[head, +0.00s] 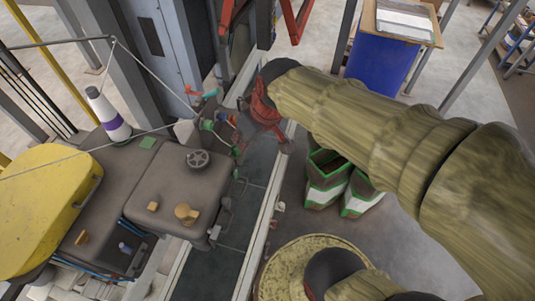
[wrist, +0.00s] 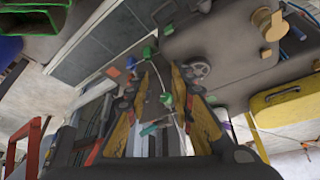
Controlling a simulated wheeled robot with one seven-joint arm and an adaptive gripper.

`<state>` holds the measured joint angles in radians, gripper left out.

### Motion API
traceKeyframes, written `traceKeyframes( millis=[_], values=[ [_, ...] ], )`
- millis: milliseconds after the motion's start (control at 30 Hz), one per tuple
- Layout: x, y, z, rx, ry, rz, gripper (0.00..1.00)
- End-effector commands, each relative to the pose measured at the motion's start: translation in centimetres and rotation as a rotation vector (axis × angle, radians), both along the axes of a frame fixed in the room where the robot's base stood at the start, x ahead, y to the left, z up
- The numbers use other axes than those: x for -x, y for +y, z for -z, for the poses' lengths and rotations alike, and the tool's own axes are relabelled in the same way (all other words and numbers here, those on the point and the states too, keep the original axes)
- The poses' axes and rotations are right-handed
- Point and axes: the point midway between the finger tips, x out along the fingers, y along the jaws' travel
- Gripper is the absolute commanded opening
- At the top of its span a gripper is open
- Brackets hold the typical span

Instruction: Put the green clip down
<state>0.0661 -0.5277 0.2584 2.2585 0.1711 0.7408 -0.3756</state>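My gripper (wrist: 163,74) points over the machine, its two yellow-sided fingers converging toward their tips with a narrow gap. In the head view my gripper (head: 219,124) is small, at the machine's right edge among coloured parts. A small green clip-like piece (wrist: 166,100) shows between the fingers in the wrist view; whether they grip it is unclear. Another green piece (wrist: 148,52) lies just beyond the tips. In the head view a green piece (head: 206,125) is beside the fingers. I cannot tell which is the task's green clip.
The grey machine top (head: 180,180) has a round handwheel (head: 198,159) and a wooden knob (head: 186,214). A thin white thread (head: 150,68) runs from a cone (head: 107,114) toward my gripper. A yellow cover (head: 45,205) is at left. Green-white boxes (head: 325,190) stand on the floor.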

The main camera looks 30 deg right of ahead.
Motion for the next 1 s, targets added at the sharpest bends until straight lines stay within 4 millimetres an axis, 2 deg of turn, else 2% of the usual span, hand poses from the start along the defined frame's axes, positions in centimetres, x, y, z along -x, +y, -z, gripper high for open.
traceKeyframes(
  millis=[33, 100, 200, 333, 467, 767, 867, 1000],
  values=[
    [2.1, 0.2, -1.4, 0.002, -0.018, 0.027, 0.23],
    [4.7, 0.1, -2.5, 0.0, -0.027, 0.074, 0.23],
    [7.6, -0.1, -3.4, 0.0, -0.043, 0.134, 0.23],
    [9.9, -0.5, -3.8, -0.003, -0.054, 0.187, 0.23],
    [10.7, -0.6, -3.9, -0.004, -0.058, 0.208, 0.23],
    [10.6, -0.6, -3.8, -0.004, -0.058, 0.209, 0.23],
    [10.6, -0.6, -3.3, -0.005, -0.058, 0.208, 0.23],
    [10.6, -0.6, -1.5, -0.005, -0.058, 0.207, 0.23]
  ],
)
